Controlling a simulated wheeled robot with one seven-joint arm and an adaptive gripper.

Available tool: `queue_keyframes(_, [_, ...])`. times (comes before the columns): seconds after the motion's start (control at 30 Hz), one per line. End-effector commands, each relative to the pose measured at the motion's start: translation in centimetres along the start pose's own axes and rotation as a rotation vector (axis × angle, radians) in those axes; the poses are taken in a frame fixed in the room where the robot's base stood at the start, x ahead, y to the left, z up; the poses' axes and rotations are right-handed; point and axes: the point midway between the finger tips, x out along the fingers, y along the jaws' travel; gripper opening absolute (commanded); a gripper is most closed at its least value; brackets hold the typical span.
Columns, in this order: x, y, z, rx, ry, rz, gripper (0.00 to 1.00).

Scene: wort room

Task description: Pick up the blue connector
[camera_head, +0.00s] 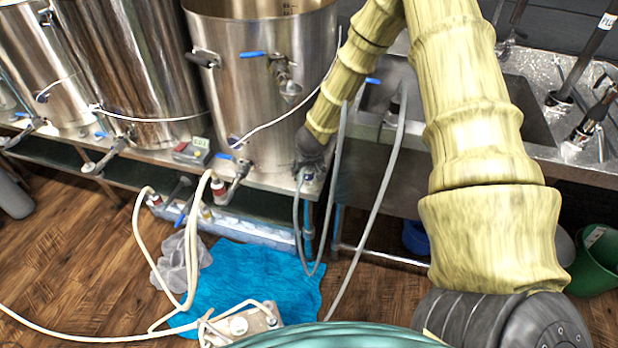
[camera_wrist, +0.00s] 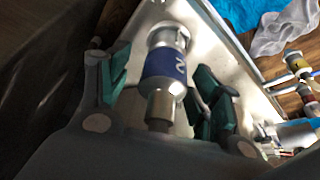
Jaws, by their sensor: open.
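The blue connector (camera_wrist: 165,70) shows in the wrist view as a blue band with a white mark, between a pale metal collar and a metal stem. It lies between the two green-padded fingers of my gripper (camera_wrist: 163,82), with gaps visible on both sides. My gripper is open and not closed on it. In the head view my gripper (camera_head: 309,150) is small and dark at the end of my arm, by the bench's front edge beside the large steel kettle. The connector is hard to make out there.
The large kettle (camera_head: 262,90) stands left of my gripper. The sink (camera_head: 500,110) is at right. Grey hoses (camera_head: 380,200) hang from the bench edge. A blue cloth (camera_head: 250,280), a pump (camera_head: 240,325) and pale hoses (camera_head: 140,240) lie on the wooden floor.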

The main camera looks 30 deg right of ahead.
Motion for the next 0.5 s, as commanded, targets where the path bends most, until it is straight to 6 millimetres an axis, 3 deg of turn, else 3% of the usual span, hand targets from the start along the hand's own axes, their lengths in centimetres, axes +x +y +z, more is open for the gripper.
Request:
queue_keyframes(0.27, [0.06, -0.01, -0.01, 0.000, 0.000, 0.000, 0.64])
queue_keyframes(0.5, [0.07, 0.00, 0.01, 0.000, 0.000, 0.000, 0.20])
